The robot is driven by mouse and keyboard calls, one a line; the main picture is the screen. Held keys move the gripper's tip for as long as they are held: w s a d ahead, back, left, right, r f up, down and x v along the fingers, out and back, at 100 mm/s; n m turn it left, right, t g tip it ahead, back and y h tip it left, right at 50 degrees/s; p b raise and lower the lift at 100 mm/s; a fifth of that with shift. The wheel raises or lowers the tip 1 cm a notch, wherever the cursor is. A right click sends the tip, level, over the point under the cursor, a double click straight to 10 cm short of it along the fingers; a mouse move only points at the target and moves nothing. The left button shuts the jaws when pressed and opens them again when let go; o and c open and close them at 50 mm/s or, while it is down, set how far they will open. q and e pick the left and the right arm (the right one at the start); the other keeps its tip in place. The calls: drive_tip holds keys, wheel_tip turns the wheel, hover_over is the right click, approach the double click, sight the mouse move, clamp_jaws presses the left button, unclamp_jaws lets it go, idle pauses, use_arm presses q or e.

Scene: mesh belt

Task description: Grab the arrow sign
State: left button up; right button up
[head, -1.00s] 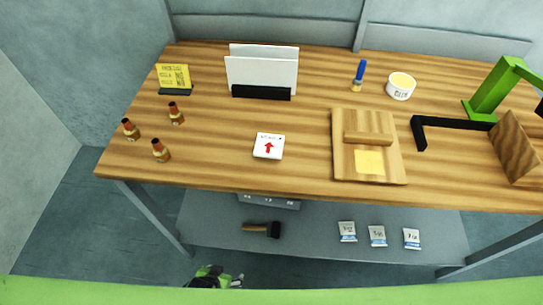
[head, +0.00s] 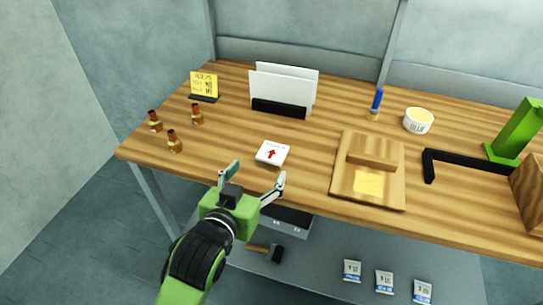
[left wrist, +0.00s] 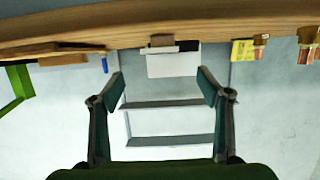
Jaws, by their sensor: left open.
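The arrow sign (head: 272,153) is a small white block with a red arrow on its face. It lies near the front edge of the wooden table (head: 310,180), left of the middle. My left gripper (head: 257,176) is open and empty, in front of the sign and apart from it, by the table's front edge. In the left wrist view the picture is upside down, and both fingers of my left gripper (left wrist: 160,76) stand spread apart with nothing between them. My right gripper is not in view.
Several brown bottles (head: 173,141) stand left of the sign. A black holder with white sheets (head: 284,88) is behind it. A wooden board (head: 340,190) lies to the right, with a green stand (head: 515,130) farther right. A hammer (head: 276,253) lies on the lower shelf.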

sight(272, 154)
use_arm(q)
drive_tip(key=p+x, duration=0.1)
drive_tip(key=x, duration=1.1)
drive_tip(key=shift+w+d+f, duration=0.15)
drive_tip(key=c, duration=1.2)
